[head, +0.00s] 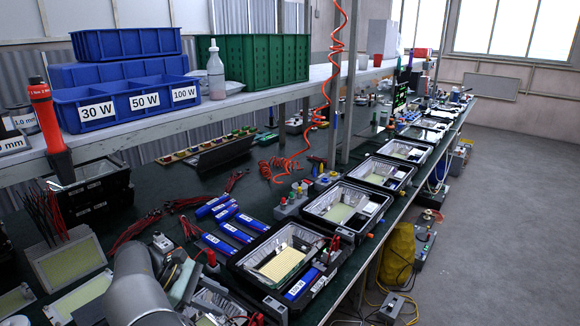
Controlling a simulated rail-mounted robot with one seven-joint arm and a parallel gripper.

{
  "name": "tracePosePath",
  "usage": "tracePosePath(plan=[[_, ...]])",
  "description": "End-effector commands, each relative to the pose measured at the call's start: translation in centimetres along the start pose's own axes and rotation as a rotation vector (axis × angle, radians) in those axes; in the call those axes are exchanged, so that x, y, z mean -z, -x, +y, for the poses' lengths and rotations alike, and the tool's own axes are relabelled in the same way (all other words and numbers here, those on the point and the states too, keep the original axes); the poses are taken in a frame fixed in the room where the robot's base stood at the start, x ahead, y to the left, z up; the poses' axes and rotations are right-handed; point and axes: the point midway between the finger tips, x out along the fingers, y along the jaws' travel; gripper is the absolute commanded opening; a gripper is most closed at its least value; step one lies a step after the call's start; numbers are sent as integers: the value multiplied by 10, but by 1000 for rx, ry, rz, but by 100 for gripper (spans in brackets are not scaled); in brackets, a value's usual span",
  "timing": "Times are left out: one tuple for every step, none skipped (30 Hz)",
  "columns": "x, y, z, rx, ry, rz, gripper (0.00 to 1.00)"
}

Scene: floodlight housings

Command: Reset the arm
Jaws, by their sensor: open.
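A grey rounded link of my arm (140,287) shows at the bottom left, over the near end of the bench. I cannot make out my gripper's fingers in the head view. The link hides part of the bench and the parts behind it. Just right of the link, small parts and a red-capped item (211,259) stand close together.
Open floodlight housings (236,262) line the dark green bench (140,196), with blue drivers (217,244) beside the nearest. Blue bins (128,105) and a green crate (262,60) stand on the shelf above. A red coiled hose (333,75) hangs down.

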Motion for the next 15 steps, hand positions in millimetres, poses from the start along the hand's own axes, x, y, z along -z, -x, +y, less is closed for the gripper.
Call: tracePosePath(plan=[[-36, -25, 12, 83, -69, 73, 42], [-52, -38, 15, 124, -110, 114, 42], [-72, -56, 17, 175, -166, 166, 42], [-87, -68, 17, 213, -209, 206, 42], [-101, -80, 15, 251, -252, 243, 42], [-120, -96, 11, 297, -312, 292, 42], [-133, -106, 6, 331, -357, 327, 42], [-146, -116, 0, 364, -404, 362, 42], [-162, -129, -9, 405, -467, 406, 42], [-173, -138, -17, 435, -515, 437, 42], [-184, -146, -26, 464, -564, 468, 42], [-197, -157, -39, 499, -630, 507, 42], [-207, -164, -50, 524, -681, 534, 42], [-215, -171, -61, 549, -732, 560, 42], [-225, -179, -77, 578, -802, 592, 42]])
